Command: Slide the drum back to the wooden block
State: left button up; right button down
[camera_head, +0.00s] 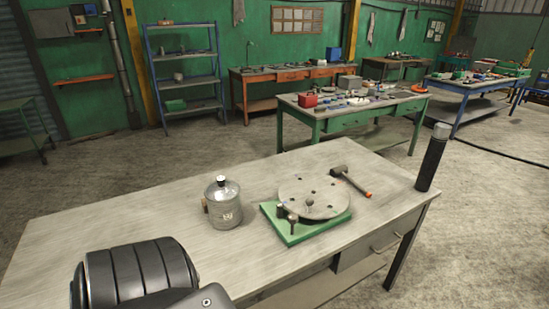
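The drum (223,212) is a grey metal can with a black cap on top. It stands upright on the left-middle part of the grey workbench (120,215). A small brown wooden block (205,205) shows at the drum's left side, partly hidden by it. I cannot tell whether they touch. A dark ribbed arm link of mine fills the bottom left corner, nearer the camera than the drum. Neither of my grippers is in view.
Right of the drum, a round grey disc (320,196) with holes sits on a green base (295,236). A hammer (350,180) lies behind it. A black post (432,160) stands at the bench's right corner. The bench left of the drum is clear.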

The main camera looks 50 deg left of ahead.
aim_at(228, 215)
jog(key=z, duration=0.05)
jog(key=i, duration=2.7)
jog(key=u, duration=4.35)
